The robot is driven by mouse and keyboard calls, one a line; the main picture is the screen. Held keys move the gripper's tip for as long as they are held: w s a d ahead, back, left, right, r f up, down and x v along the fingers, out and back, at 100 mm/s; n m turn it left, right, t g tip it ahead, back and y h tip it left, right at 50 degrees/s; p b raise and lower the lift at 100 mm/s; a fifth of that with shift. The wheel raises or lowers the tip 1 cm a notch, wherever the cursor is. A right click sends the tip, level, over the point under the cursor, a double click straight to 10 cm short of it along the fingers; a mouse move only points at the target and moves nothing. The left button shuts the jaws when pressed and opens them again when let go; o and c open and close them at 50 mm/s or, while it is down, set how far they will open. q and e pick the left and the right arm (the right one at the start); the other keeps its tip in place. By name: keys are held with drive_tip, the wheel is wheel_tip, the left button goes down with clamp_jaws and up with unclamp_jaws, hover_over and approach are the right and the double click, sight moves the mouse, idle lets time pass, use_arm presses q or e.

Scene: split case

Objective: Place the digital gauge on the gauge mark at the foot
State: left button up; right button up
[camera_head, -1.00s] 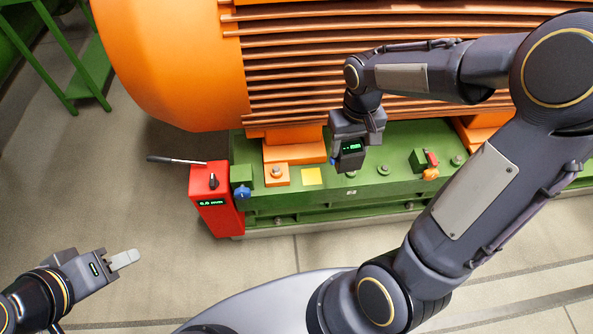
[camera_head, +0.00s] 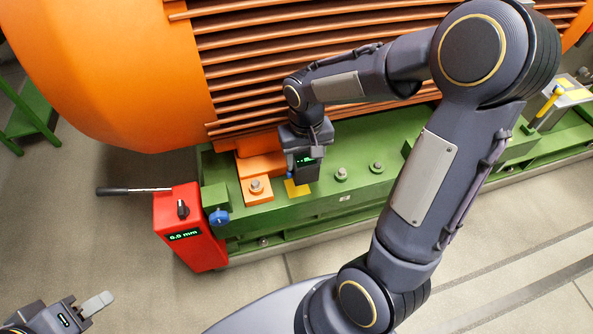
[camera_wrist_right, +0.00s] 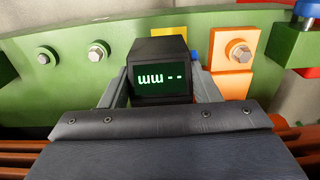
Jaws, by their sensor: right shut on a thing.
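The digital gauge (camera_head: 310,171) is a small dark box with a green-lit display. My right gripper (camera_head: 306,156) is shut on it. The lit display faces the camera in the right wrist view (camera_wrist_right: 161,79), with a finger on either side. A yellow square mark (camera_head: 295,189) lies on the green base beside the orange foot (camera_head: 256,186). The gauge is over or just behind this mark and hides part of it; I cannot tell whether it touches the base. My left gripper (camera_head: 97,304) is empty at the lower left, away from the base; its opening is unclear.
A red jack (camera_head: 184,232) with a display reading 6.0 mm and a black lever stands left of the base. A blue knob (camera_head: 219,217) and several bolts are nearby. The orange finned motor (camera_head: 240,70) rises behind. A yellow-handled tool (camera_head: 548,101) is at far right.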

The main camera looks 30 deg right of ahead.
drive_tip(key=shift+w+a+f, duration=0.25)
drive_tip(key=shift+w+f, duration=0.1)
drive_tip(key=shift+f, duration=0.15)
drive_tip(key=shift+w+a+f, duration=0.2)
drive_tip(key=shift+w+f, duration=0.1)
drive_tip(key=shift+f, duration=0.15)
drive_tip(key=shift+w+a+f+b, duration=0.15)
drive_tip(key=shift+f+b, duration=0.2)
drive_tip(key=shift+f, duration=0.6)
drive_tip(key=shift+w+f+b, duration=0.1)
drive_tip(key=shift+f+b, duration=0.25)
drive_tip(key=shift+f, duration=0.55)
drive_tip(key=shift+f, duration=0.2)
drive_tip(key=o, duration=1.1)
drive_tip(key=shift+r, duration=0.15)
